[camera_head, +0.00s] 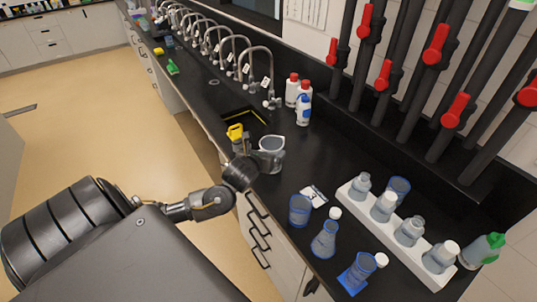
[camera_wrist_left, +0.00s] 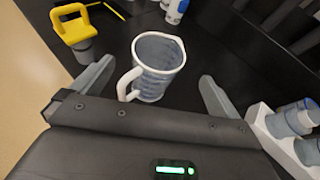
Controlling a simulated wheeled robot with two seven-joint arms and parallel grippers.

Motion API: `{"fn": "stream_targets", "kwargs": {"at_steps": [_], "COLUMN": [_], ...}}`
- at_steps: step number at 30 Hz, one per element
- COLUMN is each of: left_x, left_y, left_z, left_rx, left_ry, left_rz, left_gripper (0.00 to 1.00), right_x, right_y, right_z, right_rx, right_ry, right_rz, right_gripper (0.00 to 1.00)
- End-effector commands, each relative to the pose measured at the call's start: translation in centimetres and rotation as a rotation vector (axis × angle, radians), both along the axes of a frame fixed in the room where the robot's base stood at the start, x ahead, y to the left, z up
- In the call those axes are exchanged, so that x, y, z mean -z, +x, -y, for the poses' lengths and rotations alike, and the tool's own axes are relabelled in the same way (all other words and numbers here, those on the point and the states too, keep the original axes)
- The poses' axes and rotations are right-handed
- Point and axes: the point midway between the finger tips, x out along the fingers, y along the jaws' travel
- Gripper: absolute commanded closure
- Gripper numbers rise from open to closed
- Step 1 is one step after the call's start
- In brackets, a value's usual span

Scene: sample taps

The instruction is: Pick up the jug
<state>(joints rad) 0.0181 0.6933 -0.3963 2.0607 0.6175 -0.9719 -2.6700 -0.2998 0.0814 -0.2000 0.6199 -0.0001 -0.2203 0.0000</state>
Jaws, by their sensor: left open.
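The jug (camera_head: 271,144) is clear with a white rim and stands upright on the black counter beside the sink. In the left wrist view the jug (camera_wrist_left: 160,62) has its white handle turned to the lower left. My left gripper (camera_head: 260,157) is at the near side of the jug, its fingers partly covering it in the head view. In the wrist view the open fingers of the left gripper (camera_wrist_left: 157,72) lie to either side of the jug, with visible gaps and nothing held. My right gripper is not in view.
A yellow-topped item (camera_head: 235,131) stands close left of the jug. White bottles (camera_head: 304,105) stand behind it. A white rack (camera_head: 395,228) with several bottles, blue-tinted beakers (camera_head: 300,209) and flasks (camera_head: 324,242) are to the right. A row of taps (camera_head: 235,55) runs behind.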

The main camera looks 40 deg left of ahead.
Motion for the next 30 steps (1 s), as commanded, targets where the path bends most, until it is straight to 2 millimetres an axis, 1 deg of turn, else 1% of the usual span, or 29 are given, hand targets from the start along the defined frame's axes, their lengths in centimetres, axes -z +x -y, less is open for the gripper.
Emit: {"fn": "stream_targets", "kwargs": {"at_steps": [1,3,5,11,14,20,24,30], "left_x": [0.1,0.4,0.7,1.1,1.1,2.3,3.1,3.4], "left_y": [0.7,1.5,2.0,2.4,2.8,4.9,6.2,6.6], "left_z": [-0.3,-0.6,-0.7,-0.9,-1.1,-1.9,-2.5,-2.6], "left_rx": [-0.002,-0.003,-0.001,-0.001,-0.003,-0.003,-0.003,-0.001], "left_ry": [0.003,0.002,0.000,-0.002,-0.002,-0.003,-0.001,-0.002], "left_rz": [0.001,0.001,0.001,0.000,0.001,-0.001,-0.001,0.001], "left_gripper": [0.00,0.00,0.00,0.00,0.00,0.00,0.00,0.00], "right_x": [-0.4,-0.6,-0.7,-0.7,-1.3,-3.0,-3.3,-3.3], "right_y": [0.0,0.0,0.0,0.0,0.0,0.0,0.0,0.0], "right_z": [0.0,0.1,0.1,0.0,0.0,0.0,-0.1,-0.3], "right_rx": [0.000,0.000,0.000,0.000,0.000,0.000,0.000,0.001], "right_ry": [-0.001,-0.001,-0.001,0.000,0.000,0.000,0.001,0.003], "right_rz": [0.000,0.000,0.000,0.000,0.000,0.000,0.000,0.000], "right_gripper": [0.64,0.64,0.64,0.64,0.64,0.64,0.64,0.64]}}
